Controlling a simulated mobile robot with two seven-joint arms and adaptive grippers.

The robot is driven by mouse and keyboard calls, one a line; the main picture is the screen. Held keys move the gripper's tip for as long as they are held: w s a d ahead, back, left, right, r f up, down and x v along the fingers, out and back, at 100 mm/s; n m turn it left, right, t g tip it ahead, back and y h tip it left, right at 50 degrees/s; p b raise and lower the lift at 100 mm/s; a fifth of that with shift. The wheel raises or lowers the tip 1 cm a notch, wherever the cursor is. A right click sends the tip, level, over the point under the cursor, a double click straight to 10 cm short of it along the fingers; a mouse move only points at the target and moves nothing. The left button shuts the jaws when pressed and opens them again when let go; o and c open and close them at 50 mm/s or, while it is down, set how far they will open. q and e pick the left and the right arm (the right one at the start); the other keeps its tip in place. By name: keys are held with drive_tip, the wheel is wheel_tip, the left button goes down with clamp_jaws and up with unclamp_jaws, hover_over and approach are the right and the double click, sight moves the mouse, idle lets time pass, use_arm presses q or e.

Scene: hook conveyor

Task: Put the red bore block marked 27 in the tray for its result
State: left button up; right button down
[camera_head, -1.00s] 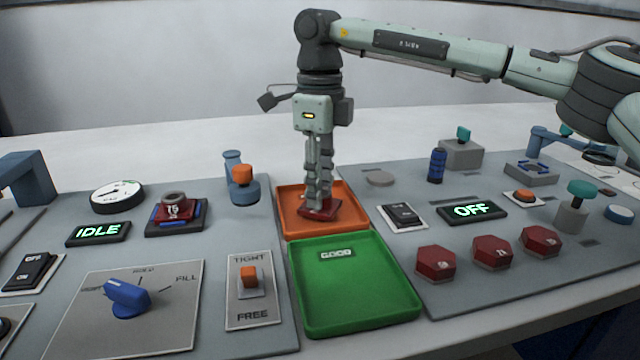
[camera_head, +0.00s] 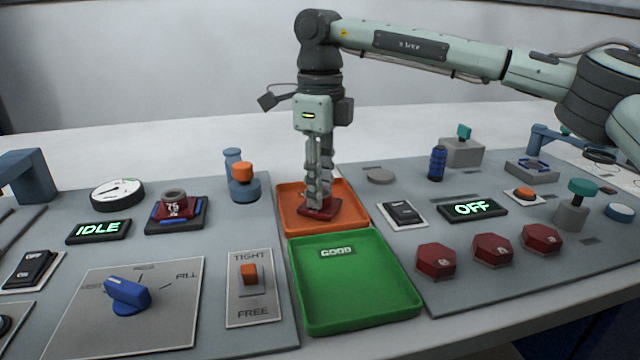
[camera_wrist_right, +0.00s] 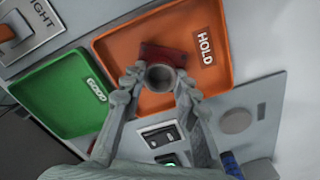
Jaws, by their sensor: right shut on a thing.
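A red block (camera_head: 317,212) with a grey ring on top is between the fingers of my right gripper (camera_head: 319,196). The gripper points down and is shut on it. The block is at the floor of the orange tray (camera_head: 345,190); I cannot tell if it rests there. In the right wrist view the red block (camera_wrist_right: 163,52) shows with the round bore toward the camera, and the orange tray (camera_wrist_right: 120,46) bears the label HOLD. No number on this block can be read. The green tray (camera_head: 355,290), marked GOOD, is empty in front. My left gripper is out of view.
Another red block (camera_head: 174,208) with a grey ring sits in a blue-and-black fixture on the left. Several red hexagonal pieces (camera_head: 436,262) stand right of the green tray. Switches, a blue knob (camera_head: 128,296) and a blue post with an orange cap (camera_head: 243,180) surround the trays.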

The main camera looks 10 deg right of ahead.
drive_tip(key=shift+f, duration=0.35)
idle(1.6)
drive_tip(key=c, duration=1.1)
unclamp_jaws()
drive_tip(key=shift+o, duration=0.4)
drive_tip(key=o, duration=0.3)
drive_tip(key=shift+o, duration=0.2)
drive_tip(key=shift+r, duration=0.15)
drive_tip(key=shift+r+p, duration=2.35)
drive_tip(key=shift+r, duration=1)
